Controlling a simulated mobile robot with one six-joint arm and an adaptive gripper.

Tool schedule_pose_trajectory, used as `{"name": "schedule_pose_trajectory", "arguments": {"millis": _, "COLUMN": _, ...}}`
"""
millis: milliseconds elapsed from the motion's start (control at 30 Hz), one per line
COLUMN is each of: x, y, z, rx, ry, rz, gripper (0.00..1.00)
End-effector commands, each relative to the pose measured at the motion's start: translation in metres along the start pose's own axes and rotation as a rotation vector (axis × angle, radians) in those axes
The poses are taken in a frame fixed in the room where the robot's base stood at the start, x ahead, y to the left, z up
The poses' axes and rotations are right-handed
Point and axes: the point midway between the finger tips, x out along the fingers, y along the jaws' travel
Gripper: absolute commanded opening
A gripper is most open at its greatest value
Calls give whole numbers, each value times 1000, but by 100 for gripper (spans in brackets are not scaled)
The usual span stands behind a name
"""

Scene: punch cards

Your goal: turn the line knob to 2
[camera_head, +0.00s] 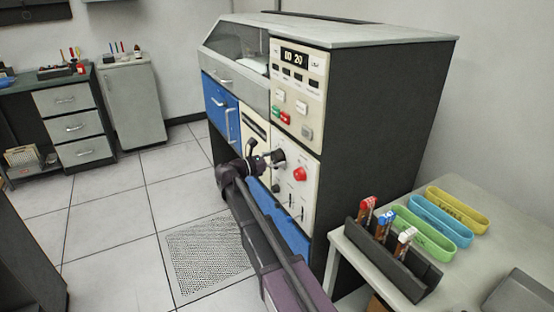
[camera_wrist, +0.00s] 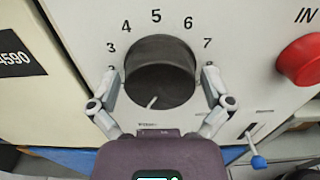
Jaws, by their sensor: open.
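The line knob (camera_wrist: 160,72) is a round black dial on a cream panel, with the numbers 3 to 7 printed around its upper side. Its white pointer mark is at the bottom, slightly left of centre. My gripper (camera_wrist: 160,76) is open, with one fingertip on each side of the knob. I cannot tell whether they touch it. In the head view, my gripper (camera_head: 264,161) is at the machine front, beside the dark knob (camera_head: 279,157).
A side table (camera_head: 462,268) at the right holds a tube rack (camera_head: 425,277) and coloured trays. Tiled floor is clear at left.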

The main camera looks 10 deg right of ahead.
Motion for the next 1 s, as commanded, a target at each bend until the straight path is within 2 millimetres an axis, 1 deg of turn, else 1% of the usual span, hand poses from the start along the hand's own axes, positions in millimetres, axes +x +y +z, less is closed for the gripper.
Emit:
{"name": "schedule_pose_trajectory", "arguments": {"millis": 100, "x": 0, "y": 0, "z": 0, "rx": 0, "ry": 0, "rz": 0, "gripper": 100}}
{"name": "schedule_pose_trajectory", "arguments": {"millis": 167, "x": 0, "y": 0, "z": 0, "rx": 0, "ry": 0, "rz": 0, "gripper": 82}}
{"name": "schedule_pose_trajectory", "arguments": {"millis": 200, "x": 0, "y": 0, "z": 0, "rx": 0, "ry": 0, "rz": 0, "gripper": 70}}
{"name": "schedule_pose_trajectory", "arguments": {"millis": 267, "x": 0, "y": 0, "z": 0, "rx": 0, "ry": 0, "rz": -1, "gripper": 52}}
{"name": "schedule_pose_trajectory", "arguments": {"millis": 300, "x": 0, "y": 0, "z": 0, "rx": 0, "ry": 0, "rz": -1, "gripper": 41}}
{"name": "schedule_pose_trajectory", "arguments": {"millis": 333, "x": 0, "y": 0, "z": 0, "rx": 0, "ry": 0, "rz": -1, "gripper": 39}}
{"name": "schedule_pose_trajectory", "arguments": {"millis": 667, "x": 0, "y": 0, "z": 0, "rx": 22, "ry": 0, "rz": -1, "gripper": 39}}
{"name": "schedule_pose_trajectory", "arguments": {"millis": 867, "x": 1, "y": 0, "z": 0, "rx": 91, "ry": -1, "rz": -2, "gripper": 39}}
{"name": "schedule_pose_trajectory", "arguments": {"millis": 1000, "x": 1, "y": 0, "z": 0, "rx": 176, "ry": -1, "rz": -2, "gripper": 39}}
